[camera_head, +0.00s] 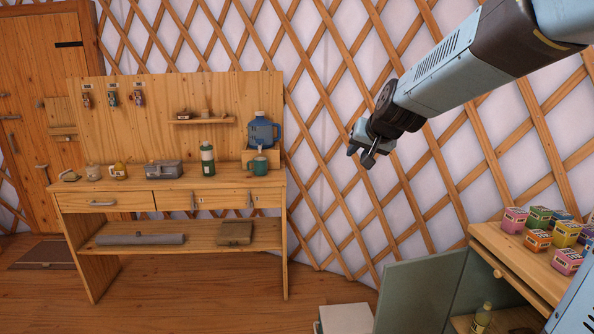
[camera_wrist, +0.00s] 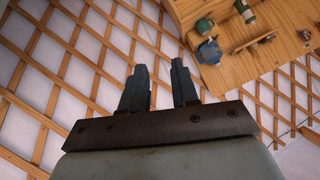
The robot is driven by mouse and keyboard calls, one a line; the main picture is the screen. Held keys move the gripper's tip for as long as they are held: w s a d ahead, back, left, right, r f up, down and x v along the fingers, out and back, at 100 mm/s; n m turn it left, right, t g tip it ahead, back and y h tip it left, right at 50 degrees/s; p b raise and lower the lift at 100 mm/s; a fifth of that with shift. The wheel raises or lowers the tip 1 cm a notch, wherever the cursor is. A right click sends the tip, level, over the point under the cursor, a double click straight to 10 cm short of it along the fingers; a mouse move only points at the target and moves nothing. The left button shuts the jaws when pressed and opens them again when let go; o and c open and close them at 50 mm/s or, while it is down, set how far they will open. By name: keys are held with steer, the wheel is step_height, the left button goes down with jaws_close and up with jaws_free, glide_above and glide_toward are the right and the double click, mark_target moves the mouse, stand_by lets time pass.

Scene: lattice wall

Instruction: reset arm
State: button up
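My gripper (camera_head: 362,148) is held up in the air in front of the lattice wall, at the end of my arm coming in from the upper right. In the wrist view its two dark fingers (camera_wrist: 160,85) stand apart with nothing between them, only the lattice wall behind. It touches nothing. The wooden workbench (camera_head: 170,185) lies to its left in the head view.
At lower right is a cabinet with an open grey door (camera_head: 415,295) and several small coloured boxes (camera_head: 537,240) on top. Floor (camera_head: 190,275) before the bench is clear.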

steer(key=s+d+f+g, duration=0.1)
steer(key=s+d, duration=0.1)
steer(key=s, duration=0.8)
steer(key=s+d+f+n+g+h, duration=0.1)
steer(key=s+d, duration=0.2)
steer(key=s, duration=0.6)
steer(key=s+d+f+n+g+h, duration=0.1)
steer(key=s+d+f+g, duration=0.1)
steer(key=s, duration=0.8)
steer(key=shift+s+d, duration=0.35)
steer(key=shift+d, duration=0.05)
